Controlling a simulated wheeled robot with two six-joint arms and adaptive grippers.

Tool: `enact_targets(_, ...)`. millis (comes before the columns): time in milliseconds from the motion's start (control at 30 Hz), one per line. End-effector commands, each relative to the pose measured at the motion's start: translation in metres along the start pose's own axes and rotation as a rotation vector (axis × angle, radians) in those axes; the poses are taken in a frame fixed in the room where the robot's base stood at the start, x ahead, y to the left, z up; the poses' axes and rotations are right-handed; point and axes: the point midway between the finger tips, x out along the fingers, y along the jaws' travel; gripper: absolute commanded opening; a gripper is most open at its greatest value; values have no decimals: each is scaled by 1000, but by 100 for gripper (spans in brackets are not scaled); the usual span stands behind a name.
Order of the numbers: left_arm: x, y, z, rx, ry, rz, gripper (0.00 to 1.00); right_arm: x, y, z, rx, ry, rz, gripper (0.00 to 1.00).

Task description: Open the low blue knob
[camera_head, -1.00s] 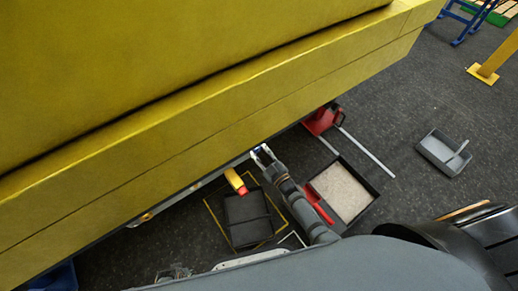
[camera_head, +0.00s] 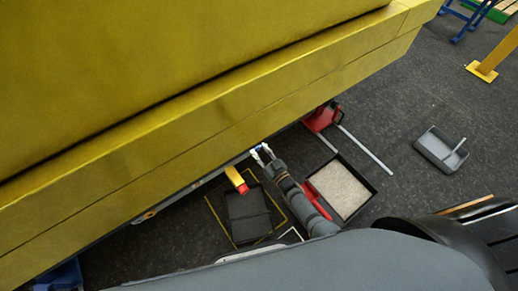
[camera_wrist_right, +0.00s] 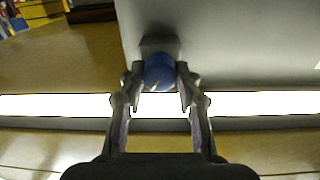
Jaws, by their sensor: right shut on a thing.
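The blue knob (camera_wrist_right: 159,74) shows in the right wrist view, round and on a grey mount at the edge of a grey panel. My right gripper (camera_wrist_right: 160,78) has one finger on each side of the knob and is shut on it. In the head view my right gripper (camera_head: 262,154) is at the lower edge of the big yellow boom (camera_head: 200,120), and the knob is hidden there. My left gripper is not in view.
A yellow and red part (camera_head: 237,180) hangs just left of my right gripper. Below are a black case (camera_head: 247,214), a tray of pale grit (camera_head: 375,190) and a red jack (camera_head: 322,117). A grey tray (camera_head: 436,151) lies on open dark floor at the right.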

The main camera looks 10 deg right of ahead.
Motion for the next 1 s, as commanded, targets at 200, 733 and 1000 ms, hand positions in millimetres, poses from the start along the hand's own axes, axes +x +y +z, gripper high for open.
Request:
enact_targets(200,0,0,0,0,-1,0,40,-1,0,1,9,-3,1,2)
enact_targets(733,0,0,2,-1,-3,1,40,0,0,1,7,-2,0,56)
enact_targets(1000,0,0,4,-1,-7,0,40,-12,0,2,6,-3,0,56)
